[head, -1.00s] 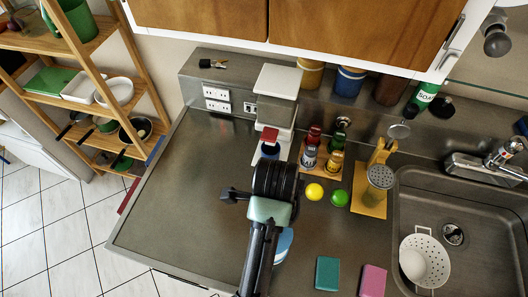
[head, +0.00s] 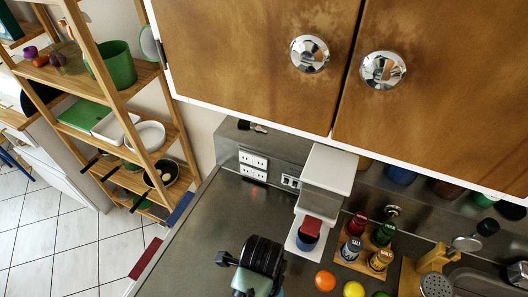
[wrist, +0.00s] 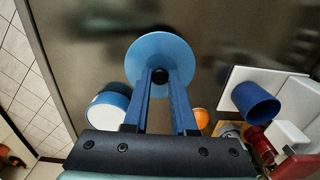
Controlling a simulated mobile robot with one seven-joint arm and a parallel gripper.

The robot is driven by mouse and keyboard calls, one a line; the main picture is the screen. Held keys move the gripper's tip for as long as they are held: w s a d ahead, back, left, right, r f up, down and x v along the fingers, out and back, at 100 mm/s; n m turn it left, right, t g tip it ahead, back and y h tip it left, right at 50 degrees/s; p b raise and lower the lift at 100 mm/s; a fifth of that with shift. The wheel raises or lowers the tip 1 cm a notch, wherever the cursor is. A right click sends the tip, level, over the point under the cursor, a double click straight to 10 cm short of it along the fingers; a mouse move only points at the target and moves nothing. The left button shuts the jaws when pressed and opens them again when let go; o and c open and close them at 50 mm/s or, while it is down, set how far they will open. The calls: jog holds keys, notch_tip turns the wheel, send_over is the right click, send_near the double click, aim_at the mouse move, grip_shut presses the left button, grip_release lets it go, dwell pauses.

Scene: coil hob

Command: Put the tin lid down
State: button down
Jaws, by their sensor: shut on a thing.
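The tin lid (wrist: 160,48) is a flat blue disc with a dark knob in its middle. In the wrist view my gripper (wrist: 160,77) is shut on that knob and holds the lid over the grey worktop; I cannot tell how high. A round tin (wrist: 108,113), blue with a white top, is left of the fingers in the wrist view, partly hidden by my gripper.
A white machine (head: 329,168) with a dark blue cup (head: 309,232) stands at the back. Spice bottles on a wooden rack (head: 362,262) and an orange ball (head: 325,281) are right of my wrist. The left worktop (head: 195,245) is clear. Wooden cupboards (head: 250,50) hang above.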

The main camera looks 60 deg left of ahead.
jog(key=shift+f, duration=2.55)
jog(key=shift+f, duration=0.2)
jog(key=c, duration=0.7)
grip_release()
jog(key=shift+r, duration=0.2)
notch_tip(320, 180, up, 12)
